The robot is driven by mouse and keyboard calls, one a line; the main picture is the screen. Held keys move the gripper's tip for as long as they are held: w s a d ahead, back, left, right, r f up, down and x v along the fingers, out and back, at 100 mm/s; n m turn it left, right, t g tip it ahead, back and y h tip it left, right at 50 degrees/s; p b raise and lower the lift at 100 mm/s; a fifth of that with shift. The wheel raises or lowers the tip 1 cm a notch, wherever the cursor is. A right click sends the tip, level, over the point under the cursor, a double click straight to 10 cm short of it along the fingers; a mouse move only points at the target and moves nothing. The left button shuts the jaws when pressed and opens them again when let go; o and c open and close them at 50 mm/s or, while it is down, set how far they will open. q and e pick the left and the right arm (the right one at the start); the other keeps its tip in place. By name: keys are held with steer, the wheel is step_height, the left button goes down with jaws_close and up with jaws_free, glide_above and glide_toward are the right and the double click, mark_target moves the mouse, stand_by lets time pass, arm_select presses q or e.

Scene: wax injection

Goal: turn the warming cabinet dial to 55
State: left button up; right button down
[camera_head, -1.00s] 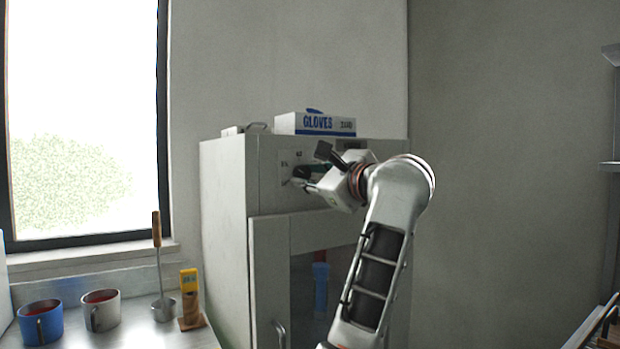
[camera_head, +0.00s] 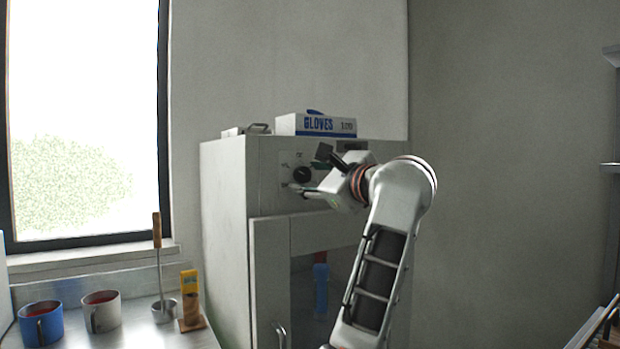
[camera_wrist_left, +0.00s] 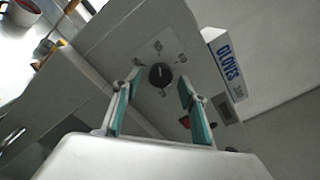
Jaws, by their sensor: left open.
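The warming cabinet (camera_head: 225,240) is a tall grey box with a glazed door below a control panel. Its black dial (camera_head: 302,174) sits on a pale plate on that panel. In the left wrist view the dial (camera_wrist_left: 160,75) lies between and beyond the two green-padded fingers, with markings around it that are too small to read. My left gripper (camera_head: 308,170) is open in front of the panel. In the left wrist view the left gripper (camera_wrist_left: 152,100) holds nothing, and its fingers look apart from the dial. My right gripper is not in view.
A gloves box (camera_head: 316,124) stands on top of the cabinet. A small dark display (camera_head: 352,145) is right of the dial. The cabinet door has a handle (camera_head: 279,335). Mugs (camera_head: 40,322), a ladle (camera_head: 163,308) and a yellow device (camera_head: 189,283) stand on the counter at left.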

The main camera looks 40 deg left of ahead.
arm_select(q)
steer(key=v, duration=1.1)
steer(key=shift+s+d, duration=0.15)
steer(key=shift+d, duration=0.2)
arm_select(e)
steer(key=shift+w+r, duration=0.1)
